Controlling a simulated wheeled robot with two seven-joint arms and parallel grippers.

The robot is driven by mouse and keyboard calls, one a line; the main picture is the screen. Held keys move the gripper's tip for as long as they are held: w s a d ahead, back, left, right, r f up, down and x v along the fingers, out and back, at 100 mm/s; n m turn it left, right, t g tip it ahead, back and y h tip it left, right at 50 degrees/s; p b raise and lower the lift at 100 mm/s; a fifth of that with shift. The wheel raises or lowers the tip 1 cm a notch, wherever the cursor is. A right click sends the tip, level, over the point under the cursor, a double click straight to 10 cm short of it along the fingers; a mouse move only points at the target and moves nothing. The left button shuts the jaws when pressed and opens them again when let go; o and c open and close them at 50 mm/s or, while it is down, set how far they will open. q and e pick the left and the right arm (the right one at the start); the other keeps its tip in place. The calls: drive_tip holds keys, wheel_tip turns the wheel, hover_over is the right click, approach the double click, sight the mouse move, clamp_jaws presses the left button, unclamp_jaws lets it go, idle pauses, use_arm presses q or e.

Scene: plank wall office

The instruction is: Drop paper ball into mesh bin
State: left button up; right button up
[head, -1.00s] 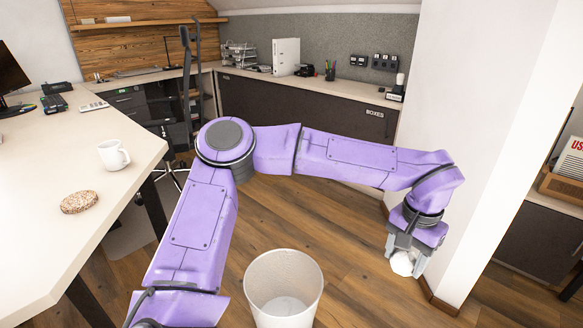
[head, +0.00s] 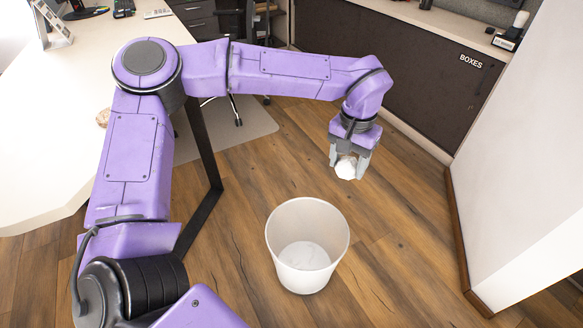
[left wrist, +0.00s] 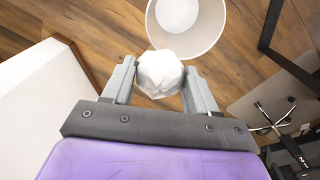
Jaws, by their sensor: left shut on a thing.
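The white crumpled paper ball (head: 346,168) is held between the fingers of my left gripper (head: 349,160), which points down above the floor. In the left wrist view the ball (left wrist: 159,74) sits between both grey fingertips of the gripper (left wrist: 160,82). The mesh bin (head: 307,245), pale and open at the top, stands upright on the wooden floor. In the head view the gripper and ball are above and to the right of the bin's rim. In the left wrist view the bin (left wrist: 212,30) lies just beyond the ball, which overlaps its edge. My right gripper is not in view.
A pale desk (head: 60,150) is on the left, partly behind my left arm. A white wall corner (head: 530,150) stands on the right. Dark cabinets (head: 420,70) line the back. Wooden floor (head: 400,240) around the bin is clear.

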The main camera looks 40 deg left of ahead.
use_arm(q)
drive_tip(key=w+a+f+n+b, duration=0.1)
drive_tip(key=f+b, duration=0.3)
drive_tip(key=f, duration=0.5)
drive_tip(key=w+a+f+n+b, duration=0.1)
drive_tip(key=a+f+n+b, duration=0.1)
drive_tip(key=f, duration=0.7)
drive_tip(key=shift+a+f+b, duration=0.3)
drive_tip(key=shift+a+b, duration=0.6)
drive_tip(key=shift+a, duration=0.25)
drive_tip(key=a+f+n+b, duration=0.1)
drive_tip(key=a+f+b, duration=0.1)
drive_tip(key=f, duration=0.3)
drive_tip(key=a+f+n+b, duration=0.1)
drive_tip(key=a+f+b, duration=0.1)
drive_tip(key=f, duration=0.3)
drive_tip(key=a+f+n+b, duration=0.1)
drive_tip(key=a+f+b, duration=0.1)
drive_tip(key=f, duration=0.3)
drive_tip(key=shift+s+a+n, duration=0.15)
drive_tip(key=shift+s+n, duration=0.2)
drive_tip(key=shift+n, duration=0.05)
wheel_tip(320, 180, down, 6)
drive_tip(key=b, duration=0.6)
drive_tip(key=o, duration=1.1)
drive_tip(key=shift+r, duration=0.15)
wheel_tip(320, 180, up, 10)
drive_tip(key=p, duration=0.4)
drive_tip(key=shift+r, duration=0.2)
